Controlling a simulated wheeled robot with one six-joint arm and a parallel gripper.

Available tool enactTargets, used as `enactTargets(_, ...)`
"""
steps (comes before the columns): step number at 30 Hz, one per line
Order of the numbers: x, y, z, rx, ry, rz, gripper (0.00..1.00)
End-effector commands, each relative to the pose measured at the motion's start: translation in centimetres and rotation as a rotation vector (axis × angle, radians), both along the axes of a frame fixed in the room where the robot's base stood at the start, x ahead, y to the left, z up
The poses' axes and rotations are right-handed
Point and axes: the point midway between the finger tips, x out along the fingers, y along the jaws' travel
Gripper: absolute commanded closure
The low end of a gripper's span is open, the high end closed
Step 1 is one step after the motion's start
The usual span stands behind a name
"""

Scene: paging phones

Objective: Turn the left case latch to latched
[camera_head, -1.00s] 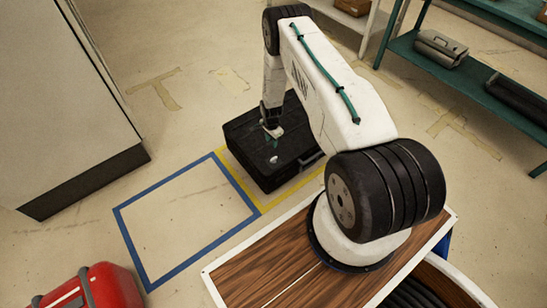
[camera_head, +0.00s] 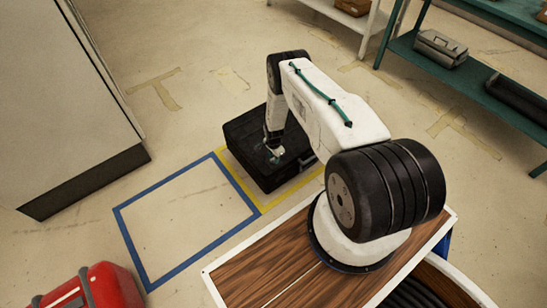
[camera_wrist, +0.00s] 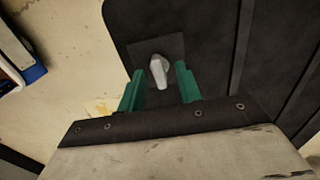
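A black case (camera_head: 265,172) lies on the floor inside a yellow outline in the head view. In the wrist view, the case (camera_wrist: 215,45) fills the upper right. A light grey latch knob (camera_wrist: 158,72) sits on a dark square plate (camera_wrist: 158,47) near the case's left edge. My gripper (camera_wrist: 157,85) has two green fingers, spread apart with the knob lying between their tips; no contact is visible. In the head view, my gripper (camera_head: 275,153) is low over the case and partly hides its top. The second latch cannot be made out.
A blue floor outline (camera_head: 180,272) encloses empty floor left of the case. A grey cabinet (camera_head: 70,110) stands at the left, and a red container (camera_head: 105,288) at the lower left. Green shelving (camera_head: 460,85) is at the upper right.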

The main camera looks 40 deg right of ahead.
Motion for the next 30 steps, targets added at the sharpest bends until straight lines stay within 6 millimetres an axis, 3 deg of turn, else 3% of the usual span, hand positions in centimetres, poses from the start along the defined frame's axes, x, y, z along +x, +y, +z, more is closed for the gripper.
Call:
enactTargets(3, -0.01, 0.01, 0.01, 0.000, 0.000, 0.000, 0.65)
enactTargets(7, -0.02, 0.01, 0.02, 0.000, 0.000, 0.000, 0.99)
enactTargets(20, 0.01, 0.01, 0.04, 0.000, 0.000, 0.046, 1.00)
enactTargets(30, -0.01, 0.00, 0.04, -0.001, 0.001, 0.279, 1.00)
